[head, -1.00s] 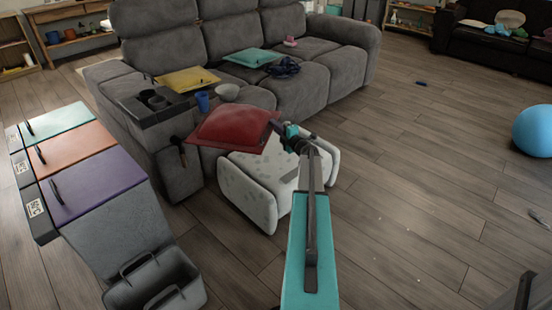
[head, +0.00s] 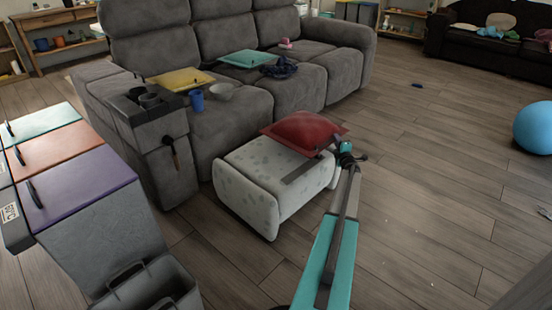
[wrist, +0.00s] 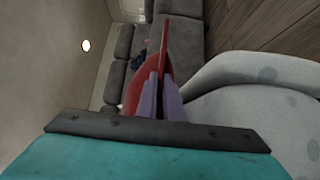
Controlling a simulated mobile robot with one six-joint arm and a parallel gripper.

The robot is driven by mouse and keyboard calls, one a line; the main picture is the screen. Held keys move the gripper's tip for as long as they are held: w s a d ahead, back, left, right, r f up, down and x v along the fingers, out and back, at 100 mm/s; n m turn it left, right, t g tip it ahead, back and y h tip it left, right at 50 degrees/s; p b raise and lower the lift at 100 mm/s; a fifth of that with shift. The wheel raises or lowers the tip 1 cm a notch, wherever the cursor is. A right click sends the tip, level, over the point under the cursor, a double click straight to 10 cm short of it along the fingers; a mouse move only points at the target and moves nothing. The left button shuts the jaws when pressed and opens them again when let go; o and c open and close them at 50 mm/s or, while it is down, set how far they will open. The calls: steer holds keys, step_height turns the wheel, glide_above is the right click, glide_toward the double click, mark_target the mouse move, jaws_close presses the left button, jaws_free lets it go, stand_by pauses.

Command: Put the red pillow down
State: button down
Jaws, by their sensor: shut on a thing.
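The red pillow (head: 305,130) is over the far right part of the white spotted ottoman (head: 245,195) in the head view. I cannot tell whether it touches the top. My gripper (head: 335,148) is at the pillow's near right edge, shut on it. In the wrist view the two purple fingers (wrist: 160,98) close on the red pillow (wrist: 150,75), which is seen edge-on. The ottoman (wrist: 265,105) fills the right side there.
The grey sofa (head: 235,120) stands behind the ottoman, with a yellow pillow (head: 181,79), a teal pillow (head: 248,58), a blue cup (head: 197,100) and a bowl (head: 221,93). Bins with coloured lids (head: 80,185) stand left. Open floor (head: 430,200) lies right.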

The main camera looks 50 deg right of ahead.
steer(key=shift+s+d+f, duration=0.15)
steer(key=shift+s+d, duration=0.15)
steer(key=shift+d, duration=0.1)
steer(key=shift+a, duration=0.1)
steer(key=b, duration=0.6)
glide_above(311, 165)
steer(key=shift+s+f, duration=0.1)
steer(key=shift+f, duration=0.65)
steer(key=shift+f+b, duration=1.1)
steer(key=shift+f, duration=0.8)
steer(key=c, duration=1.9)
jaws_free()
